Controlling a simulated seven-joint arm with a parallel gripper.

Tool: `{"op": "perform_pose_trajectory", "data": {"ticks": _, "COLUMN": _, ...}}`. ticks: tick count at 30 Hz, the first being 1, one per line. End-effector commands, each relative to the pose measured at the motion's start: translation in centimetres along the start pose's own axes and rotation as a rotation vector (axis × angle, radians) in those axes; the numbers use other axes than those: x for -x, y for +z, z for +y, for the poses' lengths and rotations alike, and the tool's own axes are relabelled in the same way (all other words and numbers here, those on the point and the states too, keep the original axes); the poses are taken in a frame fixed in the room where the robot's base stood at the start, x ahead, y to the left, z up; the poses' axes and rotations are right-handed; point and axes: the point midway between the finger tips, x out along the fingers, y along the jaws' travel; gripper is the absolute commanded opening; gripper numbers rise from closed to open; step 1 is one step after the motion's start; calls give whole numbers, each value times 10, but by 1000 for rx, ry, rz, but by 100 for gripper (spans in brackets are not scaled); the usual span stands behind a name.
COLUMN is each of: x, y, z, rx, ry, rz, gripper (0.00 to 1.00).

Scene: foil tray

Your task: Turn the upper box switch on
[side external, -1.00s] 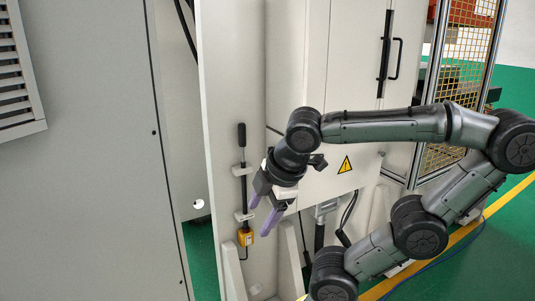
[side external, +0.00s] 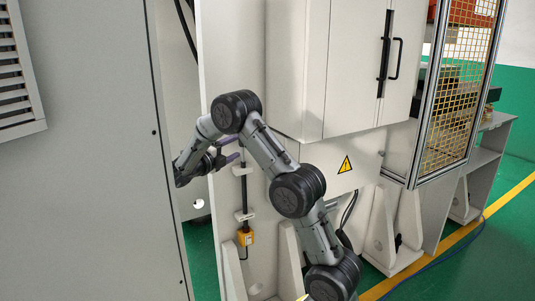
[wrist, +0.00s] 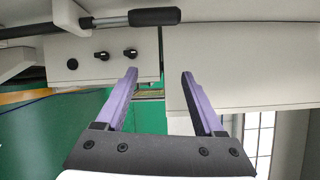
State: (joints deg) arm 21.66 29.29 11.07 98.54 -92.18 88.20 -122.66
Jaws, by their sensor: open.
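In the wrist view, a pale box face carries two black knob switches and a round black button (wrist: 72,63). The picture is turned sideways, with the floor at left, so the right-hand knob appears to be the upper switch (wrist: 130,53) and the other the lower switch (wrist: 101,55). My gripper (wrist: 160,73) is open and empty; its left purple fingertip lies just below the upper switch in the picture. I cannot tell the distance between them. In the side view, my gripper (side external: 234,149) points right near the pale panel; the switches cannot be made out there.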

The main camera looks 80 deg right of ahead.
Motion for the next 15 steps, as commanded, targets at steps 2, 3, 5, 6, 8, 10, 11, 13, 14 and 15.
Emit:
{"op": "perform_pose_trajectory", "data": {"ticks": 2, "x": -14, "y": 0, "z": 32, "rx": 63, "ry": -10, "rz": 14, "gripper": 70}}
{"op": "perform_pose_trajectory", "data": {"ticks": 3, "x": -19, "y": -2, "z": 44, "rx": 87, "ry": -9, "rz": 25, "gripper": 70}}
{"op": "perform_pose_trajectory", "data": {"ticks": 5, "x": -25, "y": -7, "z": 59, "rx": 119, "ry": -7, "rz": 39, "gripper": 70}}
{"op": "perform_pose_trajectory", "data": {"ticks": 6, "x": -28, "y": -10, "z": 66, "rx": 134, "ry": -6, "rz": 47, "gripper": 70}}
{"op": "perform_pose_trajectory", "data": {"ticks": 8, "x": -32, "y": -14, "z": 72, "rx": 147, "ry": -5, "rz": 56, "gripper": 70}}
{"op": "perform_pose_trajectory", "data": {"ticks": 10, "x": -38, "y": -16, "z": 74, "rx": 151, "ry": -5, "rz": 64, "gripper": 70}}
{"op": "perform_pose_trajectory", "data": {"ticks": 11, "x": -41, "y": -17, "z": 73, "rx": 149, "ry": -5, "rz": 65, "gripper": 70}}
{"op": "perform_pose_trajectory", "data": {"ticks": 13, "x": -48, "y": -18, "z": 72, "rx": 148, "ry": -5, "rz": 67, "gripper": 70}}
{"op": "perform_pose_trajectory", "data": {"ticks": 14, "x": -52, "y": -18, "z": 72, "rx": 148, "ry": -5, "rz": 68, "gripper": 70}}
{"op": "perform_pose_trajectory", "data": {"ticks": 15, "x": -58, "y": -18, "z": 72, "rx": 148, "ry": -5, "rz": 68, "gripper": 70}}
